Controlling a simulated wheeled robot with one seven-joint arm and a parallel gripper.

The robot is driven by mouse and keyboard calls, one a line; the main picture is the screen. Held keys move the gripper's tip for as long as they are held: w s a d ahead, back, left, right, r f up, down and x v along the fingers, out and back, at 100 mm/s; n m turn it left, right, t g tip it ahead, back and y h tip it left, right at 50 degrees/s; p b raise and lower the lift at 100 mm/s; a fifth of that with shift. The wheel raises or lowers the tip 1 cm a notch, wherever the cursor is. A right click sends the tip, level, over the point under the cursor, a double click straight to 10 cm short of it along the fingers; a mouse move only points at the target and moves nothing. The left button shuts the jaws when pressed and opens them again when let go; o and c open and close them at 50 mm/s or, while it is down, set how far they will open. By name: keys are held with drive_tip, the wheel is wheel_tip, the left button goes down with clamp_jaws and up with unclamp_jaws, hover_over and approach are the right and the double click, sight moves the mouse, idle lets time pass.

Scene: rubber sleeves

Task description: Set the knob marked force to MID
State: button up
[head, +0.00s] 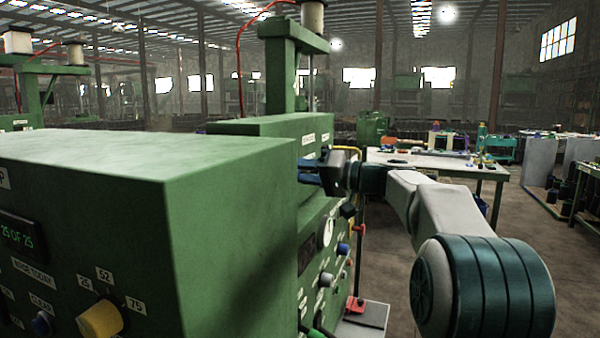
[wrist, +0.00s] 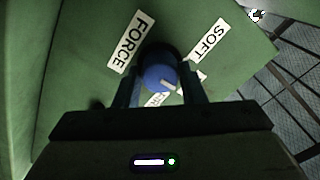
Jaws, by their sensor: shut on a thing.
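The blue force knob (wrist: 159,77) sits on the green panel between my fingers in the wrist view. Its white pointer mark slants toward the lower right of that picture. The FORCE label (wrist: 131,42) is at upper left and the SOFT label (wrist: 209,49) at upper right. One label (wrist: 157,99) below the knob and another beside the right finger are partly hidden, and I cannot read them surely. My gripper (wrist: 162,74) is shut on the knob, one finger on each side. In the head view my gripper (head: 308,173) is at the machine's face; the knob cannot be made out there.
A large green machine (head: 90,180) with a yellow knob (head: 100,319) fills the near left. A worktable (head: 430,160) stands behind my arm. Open floor lies at right.

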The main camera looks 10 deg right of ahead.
drive_tip(key=o, duration=1)
drive_tip(key=shift+s+d, duration=0.1)
drive_tip(key=shift+d, duration=0.05)
drive_tip(key=b+v, duration=0.1)
drive_tip(key=v, duration=1.2)
drive_tip(key=shift+s+d, duration=0.15)
drive_tip(key=shift+d, duration=0.1)
